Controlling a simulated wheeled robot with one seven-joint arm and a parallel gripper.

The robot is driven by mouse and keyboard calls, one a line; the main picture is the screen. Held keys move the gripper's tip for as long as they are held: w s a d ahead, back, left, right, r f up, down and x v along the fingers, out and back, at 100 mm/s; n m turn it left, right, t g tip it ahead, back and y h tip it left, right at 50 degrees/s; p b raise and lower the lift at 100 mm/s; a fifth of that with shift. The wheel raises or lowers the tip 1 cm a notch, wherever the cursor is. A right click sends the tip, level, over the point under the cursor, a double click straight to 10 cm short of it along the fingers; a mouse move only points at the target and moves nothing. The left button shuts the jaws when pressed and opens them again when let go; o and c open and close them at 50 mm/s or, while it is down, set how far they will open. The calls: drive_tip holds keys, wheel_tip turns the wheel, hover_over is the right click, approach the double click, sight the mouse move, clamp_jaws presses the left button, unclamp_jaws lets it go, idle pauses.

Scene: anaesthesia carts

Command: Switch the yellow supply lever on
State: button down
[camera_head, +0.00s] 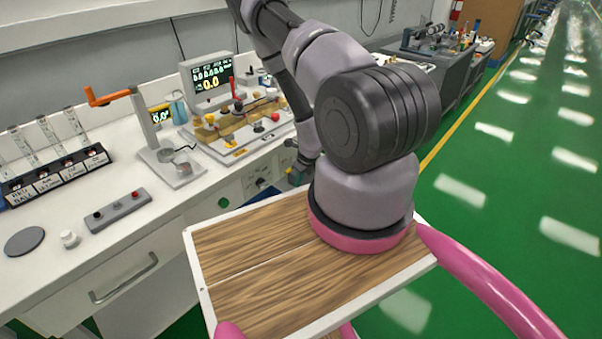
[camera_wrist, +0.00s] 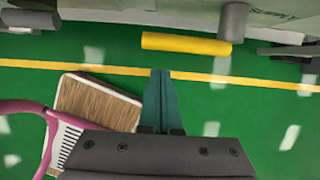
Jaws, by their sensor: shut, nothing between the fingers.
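In the wrist view the yellow supply lever (camera_wrist: 180,43) is a yellow bar lying level across the picture. Its right end meets a grey round pivot (camera_wrist: 233,22) on the pale cart front. My gripper (camera_wrist: 161,72) has two teal fingers pressed together with nothing between them. In the picture the fingertips stand just below the middle-left part of the bar, with a narrow strip of floor showing between. I cannot tell the gap in depth. In the head view my arm hides the yellow lever, and only a bit of my gripper shows low by the cart front.
The white bench (camera_head: 150,215) holds a crank stand with an orange handle (camera_head: 110,97), a monitor (camera_head: 208,82), a board of knobs (camera_head: 240,125), and a rack of tubes (camera_head: 55,175). A drawer handle (camera_head: 123,278) sticks out of its front. Green floor (camera_head: 500,170) lies open to the right.

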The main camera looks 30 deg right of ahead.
drive_tip(key=w+r, duration=0.2)
drive_tip(key=r, duration=0.1)
drive_tip(key=shift+a+r, duration=0.1)
drive_tip(key=shift+a, duration=0.3)
